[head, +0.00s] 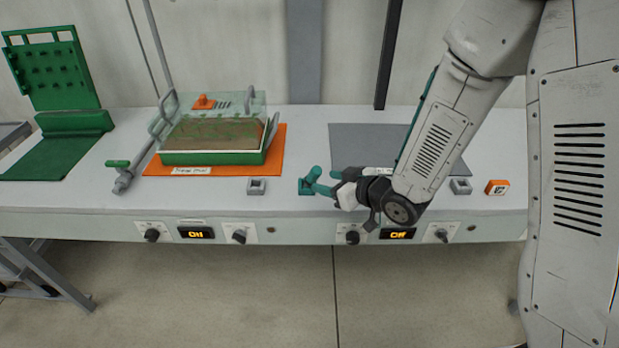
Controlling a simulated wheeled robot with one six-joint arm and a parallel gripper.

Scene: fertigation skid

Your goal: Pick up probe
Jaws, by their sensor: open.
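My gripper (317,182) is low over the front of the bench, pointing left, with its teal fingers apart. A small teal piece (304,187) with a square foot is on the bench at the fingertips. It may be the probe or its holder; its similar colour makes it hard to separate from the fingers. I cannot tell whether the fingers touch it. My wrist and forearm hide part of the bench to the right.
A clear-lidded tray (212,158) sits on an orange mat (272,140). A valve pipe with a green handle (118,164) is left of it. Small grey sockets (256,186) (460,185) and an orange block (497,187) line the front. A grey mat (350,140) lies behind my arm.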

